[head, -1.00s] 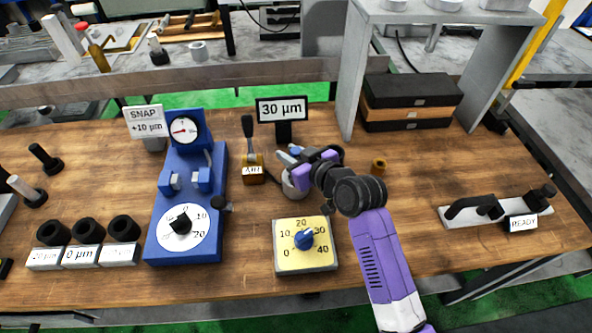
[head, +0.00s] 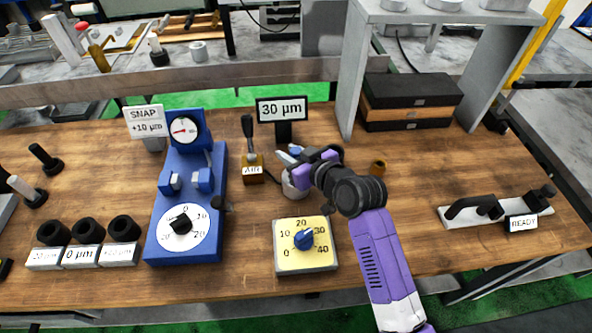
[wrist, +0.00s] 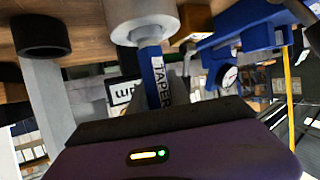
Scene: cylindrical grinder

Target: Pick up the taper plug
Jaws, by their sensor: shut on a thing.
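The taper plug (wrist: 156,75) shows in the wrist view as a blue shank with a white TAPER label. Its far end meets a round pale grey holder (wrist: 138,22); I cannot tell how deep it sits. In the head view the same holder (head: 291,188) stands on the wooden bench, with the blue end of the plug (head: 295,149) above it. My gripper (head: 301,163) is shut on the plug, and its fingers hide part of it. In the wrist view the dark jaw edge of my gripper (wrist: 155,112) lies across the plug's near end.
A yellow dial box (head: 305,262) stands in front of the holder. A brass-brown air valve (head: 252,174) and blue gauge stand (head: 160,222) are left. A 30 µm sign (head: 281,109) stands behind, and a small brown ring (head: 378,166) lies right.

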